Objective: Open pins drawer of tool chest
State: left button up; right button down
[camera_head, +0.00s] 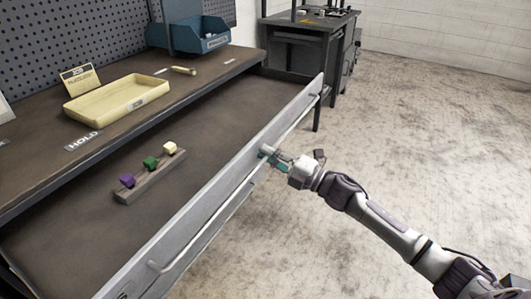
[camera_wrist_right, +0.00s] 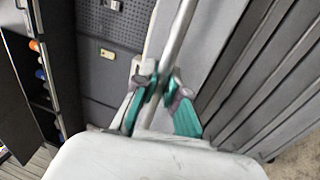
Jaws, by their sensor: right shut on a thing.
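A wide grey drawer (camera_head: 225,195) stands pulled out from under the workbench, its dark floor showing. A long metal bar handle (camera_head: 208,231) runs along its front; it also shows in the right wrist view (camera_wrist_right: 182,30). In the drawer lies a wooden strip (camera_head: 150,180) with a purple block (camera_head: 127,181), a green block (camera_head: 150,162) and a cream block (camera_head: 170,148). My left gripper is not in view.
On the bench top (camera_head: 190,95) are a yellow tray (camera_head: 117,98), a "HOLD" label (camera_head: 84,140) and a blue bin (camera_head: 203,38). A dark cabinet (camera_head: 305,50) stands beyond the drawer's far end. The concrete floor (camera_head: 420,130) on the right is clear.

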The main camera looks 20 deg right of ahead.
jog(key=shift+f, duration=0.15)
jog(key=c, duration=1.2)
grip_release()
jog(key=v, duration=1.2)
